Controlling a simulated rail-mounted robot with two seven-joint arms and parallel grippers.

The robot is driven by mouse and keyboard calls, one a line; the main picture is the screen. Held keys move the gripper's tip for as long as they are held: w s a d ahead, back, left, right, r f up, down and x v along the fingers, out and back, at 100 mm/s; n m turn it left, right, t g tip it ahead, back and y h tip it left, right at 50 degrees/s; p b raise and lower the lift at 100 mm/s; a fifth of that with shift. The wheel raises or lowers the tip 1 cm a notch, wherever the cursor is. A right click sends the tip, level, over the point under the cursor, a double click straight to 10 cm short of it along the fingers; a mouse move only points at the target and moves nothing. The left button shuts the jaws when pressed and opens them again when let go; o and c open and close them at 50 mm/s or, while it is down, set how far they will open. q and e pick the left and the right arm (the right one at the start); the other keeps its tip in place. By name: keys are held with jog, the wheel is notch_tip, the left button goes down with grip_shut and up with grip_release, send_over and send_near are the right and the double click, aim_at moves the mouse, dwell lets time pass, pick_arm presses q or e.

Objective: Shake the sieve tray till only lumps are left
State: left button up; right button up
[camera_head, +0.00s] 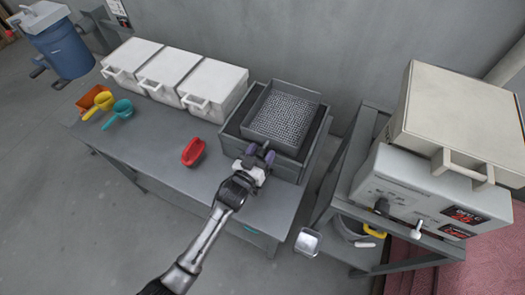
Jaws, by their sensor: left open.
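The sieve tray (296,90) is a square grey tray with a speckled, mesh-like floor. It sits at the right end of the grey table, in or on a larger dark grey box (238,128). I cannot tell lumps from mesh at this size. My left gripper (260,153) is open at the near side of the box and tray, its purple-grey fingers pointing toward them. I cannot tell whether the fingers touch the near wall. My right gripper is out of view.
On the table (165,150) are white lidded bins (172,68), a red scoop (193,152), and teal (118,113), yellow (98,106) and orange (95,97) scoops. A trolley (345,200) with a white machine (410,190) stands at right. A blue barrel (65,52) stands far left.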

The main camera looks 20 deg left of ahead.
pick_arm(q)
jog(key=shift+w+d, duration=0.1)
jog(key=shift+w, duration=0.3)
jog(key=shift+c, duration=0.3)
grip_shut()
